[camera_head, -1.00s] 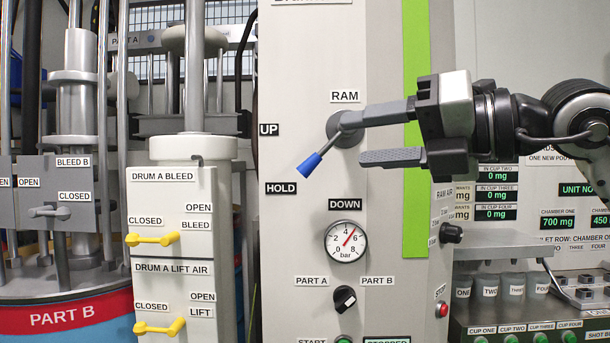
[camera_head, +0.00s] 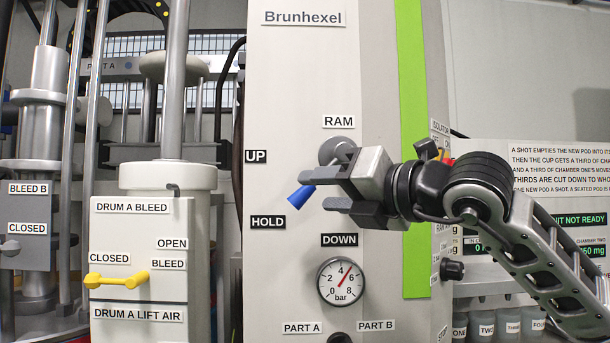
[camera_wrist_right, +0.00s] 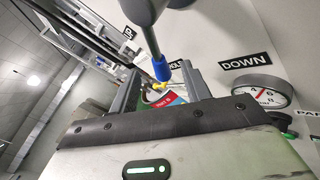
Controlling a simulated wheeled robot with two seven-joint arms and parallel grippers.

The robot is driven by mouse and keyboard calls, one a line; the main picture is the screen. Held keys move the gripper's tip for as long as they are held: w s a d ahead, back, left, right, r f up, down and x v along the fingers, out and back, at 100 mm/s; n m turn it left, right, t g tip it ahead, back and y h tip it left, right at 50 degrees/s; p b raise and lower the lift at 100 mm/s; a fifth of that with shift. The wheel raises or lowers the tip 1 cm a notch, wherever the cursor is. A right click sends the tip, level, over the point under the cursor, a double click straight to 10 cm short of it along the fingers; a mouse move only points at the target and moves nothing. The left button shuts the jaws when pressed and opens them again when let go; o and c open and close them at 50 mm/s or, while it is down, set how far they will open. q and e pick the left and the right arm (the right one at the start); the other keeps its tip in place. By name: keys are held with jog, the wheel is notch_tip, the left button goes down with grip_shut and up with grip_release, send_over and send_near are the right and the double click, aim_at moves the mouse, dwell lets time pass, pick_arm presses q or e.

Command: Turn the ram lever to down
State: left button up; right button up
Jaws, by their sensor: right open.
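The ram lever (camera_head: 300,196) has a grey hub and arm and a blue handle. It sits under the RAM label and slants to the lower left, toward the HOLD label (camera_head: 268,222). The DOWN label (camera_head: 339,240) is below the hub. My right gripper (camera_head: 318,190) is open at the lever, its fingers pointing left and hiding part of the arm. In the right wrist view, the blue handle (camera_wrist_right: 161,68) shows between the two fingers (camera_wrist_right: 158,84); I cannot tell whether they touch it. My left gripper is not in view.
A pressure gauge (camera_head: 341,281) sits below the DOWN label, under my gripper. The UP label (camera_head: 256,156) is left of the hub. A black knob (camera_head: 452,271) projects at right.

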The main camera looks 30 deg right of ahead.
aim_at(313, 191)
jog(key=p+x, duration=0.1)
jog(key=x, duration=0.3)
jog(key=shift+r, duration=0.1)
jog(key=shift+w, duration=0.35)
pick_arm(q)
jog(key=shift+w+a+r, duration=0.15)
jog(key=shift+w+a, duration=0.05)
pick_arm(e)
grip_shut()
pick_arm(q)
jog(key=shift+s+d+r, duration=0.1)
pick_arm(e)
jog(key=shift+a, duration=0.1)
